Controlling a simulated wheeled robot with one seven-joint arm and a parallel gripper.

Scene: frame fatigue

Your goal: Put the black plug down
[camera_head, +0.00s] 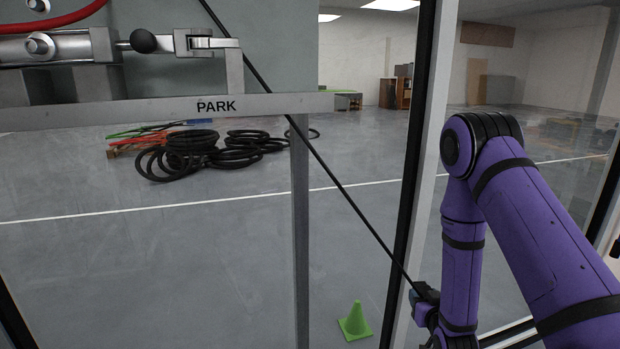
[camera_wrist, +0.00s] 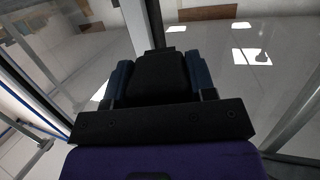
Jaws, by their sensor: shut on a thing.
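My gripper (camera_head: 422,303) is low at the right of centre in the head view, at the end of my purple arm and partly hidden by it. In the wrist view its two blue fingers (camera_wrist: 158,80) are closed on the sides of a black plug (camera_wrist: 158,72). A black cable (camera_head: 335,180) runs taut from the top of the head view down to my gripper. The plug's far end and anything it touches cannot be made out.
A grey bar marked PARK (camera_head: 260,105), carrying a metal clamp (camera_head: 195,42), crosses the upper left on a thin post (camera_head: 300,230). A dark-edged frame upright (camera_head: 415,150) stands beside my arm. A green cone (camera_head: 355,322) and coiled black hoses (camera_head: 190,155) are on open floor beyond.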

